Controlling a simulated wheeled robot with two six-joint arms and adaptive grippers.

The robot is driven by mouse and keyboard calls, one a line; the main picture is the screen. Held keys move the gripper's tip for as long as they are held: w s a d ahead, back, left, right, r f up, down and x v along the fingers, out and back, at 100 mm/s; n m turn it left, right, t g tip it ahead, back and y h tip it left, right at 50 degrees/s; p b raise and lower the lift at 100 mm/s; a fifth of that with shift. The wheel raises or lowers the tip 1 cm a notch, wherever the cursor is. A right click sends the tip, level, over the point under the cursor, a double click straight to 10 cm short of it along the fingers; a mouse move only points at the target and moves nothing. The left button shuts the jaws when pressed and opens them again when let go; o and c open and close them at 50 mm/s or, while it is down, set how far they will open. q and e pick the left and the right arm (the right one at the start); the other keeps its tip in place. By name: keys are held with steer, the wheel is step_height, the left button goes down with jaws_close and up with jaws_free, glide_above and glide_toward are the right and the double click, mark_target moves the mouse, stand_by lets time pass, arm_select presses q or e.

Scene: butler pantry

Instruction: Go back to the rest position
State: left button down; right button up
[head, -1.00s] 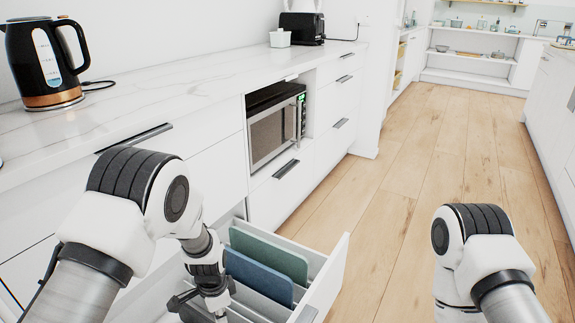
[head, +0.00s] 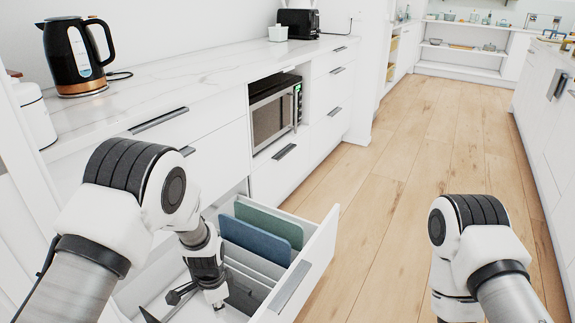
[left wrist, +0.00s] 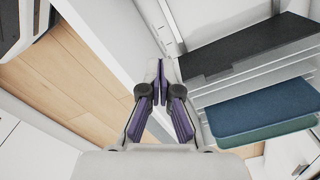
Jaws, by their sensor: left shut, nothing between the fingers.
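My left gripper (head: 208,296) is shut and empty. In the head view it points down at the left part of an open white drawer (head: 318,262), beside the boards; I cannot tell its exact height over the drawer. In the left wrist view its dark fingers (left wrist: 160,88) meet at the tips, with the drawer's boards to the right and nothing between them. My right arm shows at the right of the head view, bent, over the floor; its gripper is out of view.
A green board (head: 270,220), a blue board (head: 255,243) and grey dividers stand in the drawer. A microwave (head: 273,116) sits in the cabinet behind. A kettle (head: 75,55) and a toaster (head: 298,23) stand on the counter. The wood floor (head: 400,190) to the right is clear.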

arm_select(q)
steer(key=s+a+f+n, duration=0.3)
steer(key=s+f, duration=0.2)
steer(key=s, duration=0.2)
steer(key=s+a+f+n, duration=0.3)
steer(key=s+a+f, duration=0.1)
steer(key=s, duration=0.4)
steer(key=s+a+n, duration=0.1)
steer(key=s+n, duration=0.5)
steer(key=s, duration=0.7)
step_height(320, 180, down, 10)
steer(key=b, duration=1)
arm_select(e)
step_height(320, 180, down, 10)
arm_select(q)
step_height(320, 180, up, 34)
steer(key=p, duration=3.3)
steer(key=shift+s+p, duration=0.35)
steer(key=shift+s, duration=0.05)
arm_select(e)
step_height(320, 180, up, 34)
steer(key=shift+w+f, duration=0.2)
steer(key=shift+w, duration=0.15)
arm_select(q)
steer(key=shift+a, duration=0.1)
